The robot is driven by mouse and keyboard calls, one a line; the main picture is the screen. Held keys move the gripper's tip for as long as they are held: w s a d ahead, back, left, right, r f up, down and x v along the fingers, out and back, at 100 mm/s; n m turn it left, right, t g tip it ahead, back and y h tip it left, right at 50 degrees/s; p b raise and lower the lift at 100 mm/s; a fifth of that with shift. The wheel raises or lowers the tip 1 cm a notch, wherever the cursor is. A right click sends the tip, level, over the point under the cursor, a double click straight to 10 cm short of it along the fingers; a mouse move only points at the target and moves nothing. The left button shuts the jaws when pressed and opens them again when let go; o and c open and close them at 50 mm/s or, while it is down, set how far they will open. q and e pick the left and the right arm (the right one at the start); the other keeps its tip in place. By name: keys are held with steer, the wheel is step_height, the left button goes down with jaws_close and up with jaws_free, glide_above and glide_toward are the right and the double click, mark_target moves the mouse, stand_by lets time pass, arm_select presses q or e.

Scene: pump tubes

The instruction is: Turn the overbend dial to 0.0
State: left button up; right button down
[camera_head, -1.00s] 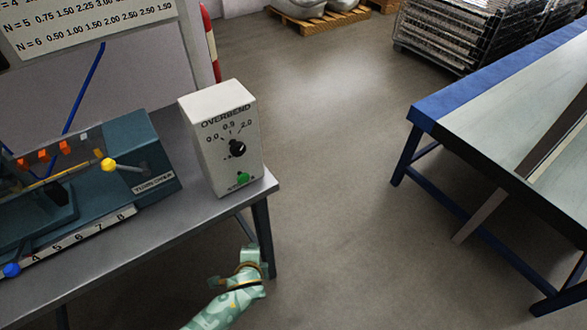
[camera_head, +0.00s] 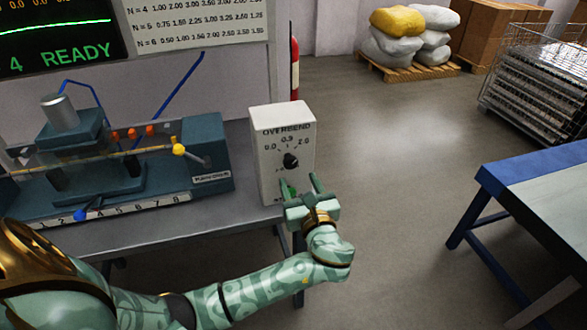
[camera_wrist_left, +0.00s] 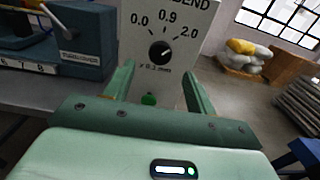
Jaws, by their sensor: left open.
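The overbend box (camera_head: 282,125) is a pale upright box on the right end of the bench. Its black dial (camera_head: 291,161) sits below the marks 0.0, 0.9 and 2.0. In the left wrist view the dial (camera_wrist_left: 160,52) has a small pale mark that seems to point up and right, toward 2.0; it is too small to be sure. My left gripper (camera_head: 298,186) is open in front of the box, just below the dial. In the wrist view its two fingers (camera_wrist_left: 158,73) stand apart below and either side of the dial, with nothing between them. My right gripper is out of view.
A blue-grey tube machine (camera_head: 208,150) with a yellow-knobbed lever stands left of the box. A blue-edged table (camera_head: 530,170) is at right, with open floor between.

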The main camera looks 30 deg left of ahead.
mark_target(291, 166)
arm_select(q)
steer(key=b+x, duration=0.1)
steer(key=x, duration=0.6)
steer(key=shift+d, duration=0.1)
steer(key=c, duration=1)
